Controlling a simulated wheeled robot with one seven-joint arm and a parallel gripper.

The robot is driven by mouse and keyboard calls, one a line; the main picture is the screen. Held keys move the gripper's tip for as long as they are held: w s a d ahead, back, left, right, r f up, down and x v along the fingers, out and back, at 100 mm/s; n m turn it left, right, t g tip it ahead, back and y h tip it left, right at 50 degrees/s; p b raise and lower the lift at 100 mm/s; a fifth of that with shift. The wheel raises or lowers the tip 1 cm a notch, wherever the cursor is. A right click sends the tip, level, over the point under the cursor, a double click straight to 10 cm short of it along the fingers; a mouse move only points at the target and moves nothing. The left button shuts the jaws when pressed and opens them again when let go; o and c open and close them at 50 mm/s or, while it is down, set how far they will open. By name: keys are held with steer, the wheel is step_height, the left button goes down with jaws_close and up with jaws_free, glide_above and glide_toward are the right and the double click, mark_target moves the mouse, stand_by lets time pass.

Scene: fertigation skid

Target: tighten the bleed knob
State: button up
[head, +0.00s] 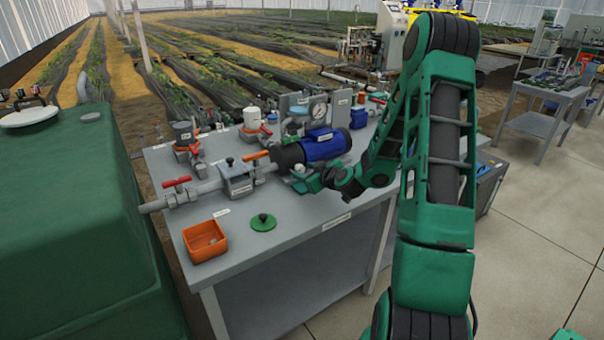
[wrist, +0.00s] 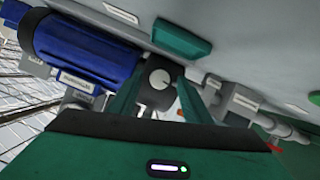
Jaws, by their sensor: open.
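A round dark knob with a pale mark, apparently the bleed knob (wrist: 157,74), shows in the wrist view beside the blue motor (wrist: 85,50). My gripper (wrist: 164,84) is open, with one green finger on each side of the knob. I cannot tell whether either finger touches it. In the head view my gripper (head: 304,182) is low over the bench, just in front of the blue motor (head: 325,146), and the knob is hidden there.
The grey bench (head: 305,215) carries a pipe with red-handled valves (head: 177,182), a pressure gauge (head: 318,111), an orange bin (head: 204,241) and a green disc with a black knob (head: 263,222). A large green tank (head: 70,215) stands at left. The bench's front right is clear.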

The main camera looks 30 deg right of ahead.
steer(key=shift+w+f, duration=0.15)
steer(key=shift+w, duration=0.4)
steer(key=c, duration=1)
steer(key=shift+c, duration=0.2)
